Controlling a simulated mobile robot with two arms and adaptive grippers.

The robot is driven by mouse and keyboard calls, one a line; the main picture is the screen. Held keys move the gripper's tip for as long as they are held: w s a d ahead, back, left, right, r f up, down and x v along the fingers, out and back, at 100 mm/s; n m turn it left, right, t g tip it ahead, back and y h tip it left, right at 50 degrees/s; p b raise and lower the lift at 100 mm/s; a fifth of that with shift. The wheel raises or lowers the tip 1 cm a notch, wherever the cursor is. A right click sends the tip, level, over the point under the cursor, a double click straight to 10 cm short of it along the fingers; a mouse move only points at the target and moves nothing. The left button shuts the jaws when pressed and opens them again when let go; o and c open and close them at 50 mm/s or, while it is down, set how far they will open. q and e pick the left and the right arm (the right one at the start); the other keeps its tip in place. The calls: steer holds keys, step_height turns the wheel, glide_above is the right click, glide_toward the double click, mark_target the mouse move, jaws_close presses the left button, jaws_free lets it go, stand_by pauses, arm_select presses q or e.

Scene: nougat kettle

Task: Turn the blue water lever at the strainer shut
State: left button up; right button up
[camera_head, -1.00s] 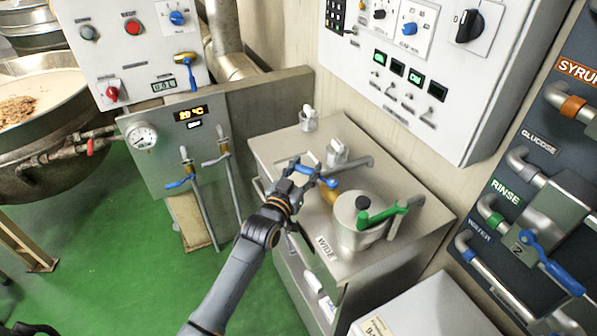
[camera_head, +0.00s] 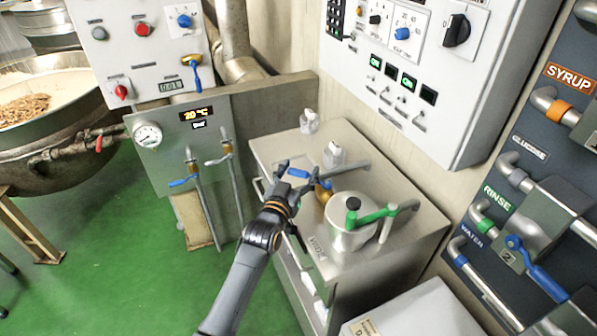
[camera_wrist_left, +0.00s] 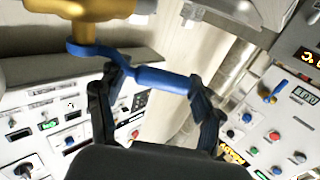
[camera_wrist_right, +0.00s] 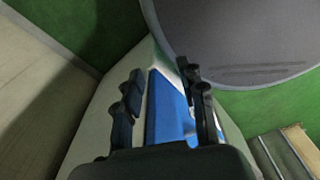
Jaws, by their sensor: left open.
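The blue water lever (camera_head: 298,173) sits on a brass valve (camera_head: 323,195) beside the steel strainer pot (camera_head: 349,236) on the cabinet. My left gripper (camera_head: 285,176) is at the lever's handle. In the left wrist view, the blue lever (camera_wrist_left: 160,79) crosses between the two open fingers of my left gripper (camera_wrist_left: 155,95), under the brass valve body (camera_wrist_left: 85,10). I cannot tell whether either finger touches it. My right gripper shows only in its wrist view (camera_wrist_right: 163,88). Its fingers are apart, with a blue surface (camera_wrist_right: 168,108) behind them.
A green lever (camera_head: 373,215) lies across the strainer pot. Small white-topped jars (camera_head: 332,155) stand behind on the steel cabinet top (camera_head: 285,140). Other blue levers are on the gauge panel (camera_head: 183,182) and right-hand pipe wall (camera_head: 540,270).

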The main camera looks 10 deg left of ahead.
arm_select(q)
steer(key=shift+s+a+f, duration=0.1)
steer(key=shift+s, duration=0.4)
steer(key=s+a, duration=0.1)
steer(key=s, duration=1)
steer(key=shift+a, duration=0.3)
